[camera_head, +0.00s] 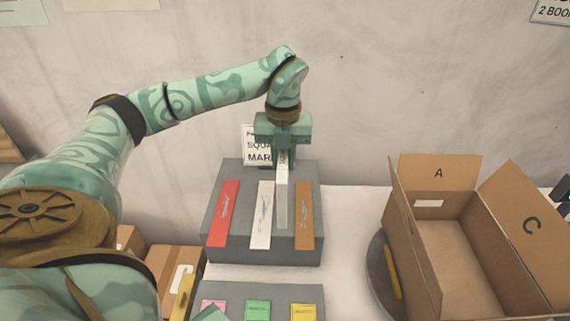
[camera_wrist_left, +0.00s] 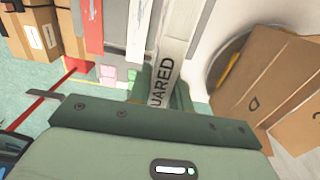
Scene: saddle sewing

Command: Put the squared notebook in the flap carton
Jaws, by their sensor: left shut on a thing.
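My left gripper (camera_head: 283,152) points down over the grey rack and is shut on the squared notebook (camera_head: 282,200), a thin white upright book. In the left wrist view the notebook's spine (camera_wrist_left: 166,72) shows the letters "UARED". The head view does not make clear whether its lower end is clear of the rack. The flap carton (camera_head: 452,264) stands at the right, brown, with its top open and flaps marked A and C raised. It also shows in the left wrist view (camera_wrist_left: 258,75), with a D on one side. My right gripper is not in view.
The grey rack (camera_head: 225,253) also holds a red book (camera_head: 223,212), a white book (camera_head: 261,215) and an orange-brown book (camera_head: 304,215). A sign (camera_head: 256,155) stands behind it. Pink, green and yellow items lie in front.

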